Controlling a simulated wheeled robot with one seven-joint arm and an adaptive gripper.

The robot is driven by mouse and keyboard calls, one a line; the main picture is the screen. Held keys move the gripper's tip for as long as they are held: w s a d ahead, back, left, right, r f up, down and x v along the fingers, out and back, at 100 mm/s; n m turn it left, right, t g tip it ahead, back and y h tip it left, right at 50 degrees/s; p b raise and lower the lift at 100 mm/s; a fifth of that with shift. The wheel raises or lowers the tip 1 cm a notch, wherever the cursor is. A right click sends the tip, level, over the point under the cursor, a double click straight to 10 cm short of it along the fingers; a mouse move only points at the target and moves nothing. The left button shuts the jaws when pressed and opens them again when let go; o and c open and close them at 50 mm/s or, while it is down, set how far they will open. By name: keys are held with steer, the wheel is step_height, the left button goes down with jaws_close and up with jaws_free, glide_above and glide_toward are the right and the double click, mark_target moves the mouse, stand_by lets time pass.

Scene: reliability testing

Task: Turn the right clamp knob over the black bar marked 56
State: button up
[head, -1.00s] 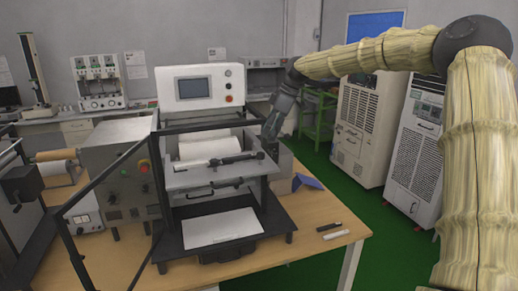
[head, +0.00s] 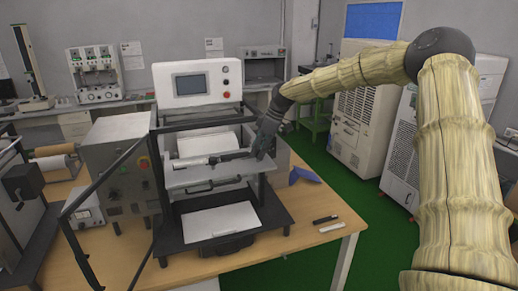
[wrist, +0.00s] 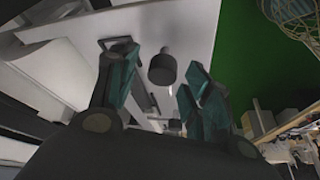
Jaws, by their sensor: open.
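The test machine (head: 162,95) stands on the wooden table, with a small screen on its upper panel. A black bar (head: 228,156) runs across its front below a white roll; no marking is readable. My gripper (head: 262,150) is at the right end of this bar, and its dark body hides that end in the head view. In the wrist view my gripper (wrist: 160,88) is open, with teal fingers apart. A dark round knob (wrist: 162,70) on a short stem shows between the fingers, against a pale panel. I cannot tell whether a finger touches it.
A black pen-like piece (head: 325,220) and a white one (head: 331,228) lie at the table's right front. A blue object (head: 304,174) sits right of the machine. A grey control box (head: 118,165) stands left of it.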

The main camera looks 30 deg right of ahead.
steer(key=shift+c, duration=0.2)
steer(key=c, duration=1)
steer(key=shift+a, duration=0.1)
steer(key=m+t+h+b, duration=0.1)
steer(key=m+b, duration=0.2)
steer(key=shift+f+m, duration=0.1)
steer(key=shift+m, duration=0.3)
steer(key=m+h+b, duration=0.1)
steer(key=m, duration=0.1)
steer(key=m+h+b, duration=0.1)
steer(key=m, duration=0.2)
steer(key=shift+s+a+t, duration=0.1)
steer(key=shift+t, duration=0.3)
steer(key=m+h+b, duration=0.1)
steer(key=m+h, duration=0.1)
steer(key=m, duration=0.3)
steer(key=shift+m, duration=0.3)
steer(key=shift+m+g+h, duration=0.5)
steer(key=shift+m+h, duration=0.1)
steer(key=shift+m, duration=1.2)
